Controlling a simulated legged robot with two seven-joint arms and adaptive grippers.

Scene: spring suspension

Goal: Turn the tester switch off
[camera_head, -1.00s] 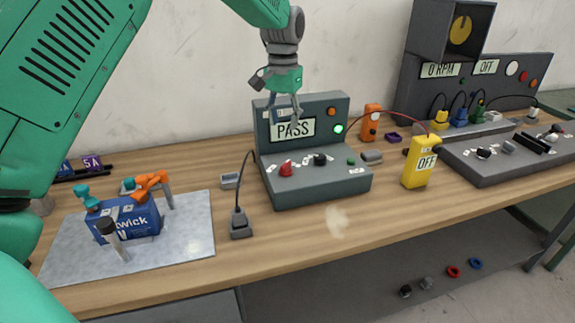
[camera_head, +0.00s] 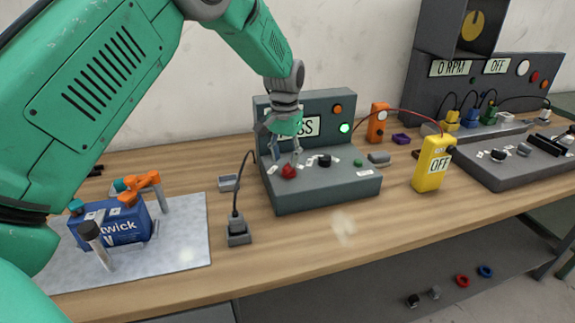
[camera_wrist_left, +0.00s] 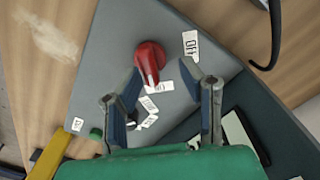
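The grey tester (camera_head: 325,187) stands mid-table, its display partly hidden by my left gripper, with the letters "SS" showing and a green lamp (camera_head: 345,128) lit. Its red rotary switch (camera_head: 289,171) sits on the sloped panel among small white labels. In the left wrist view the red switch (camera_wrist_left: 150,60) has its pointer toward one label (camera_wrist_left: 160,87), while a label reading OFF (camera_wrist_left: 190,45) lies beside it. My left gripper (camera_head: 286,160) is open just above the red switch; its fingers, also in the wrist view (camera_wrist_left: 168,88), appear apart from it. My right gripper is not in view.
A black knob (camera_head: 324,160) and green button (camera_head: 358,162) share the panel. A yellow meter (camera_head: 432,165) reading OFF stands right. A blue battery (camera_head: 110,225) sits on a metal plate (camera_head: 185,255) at left.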

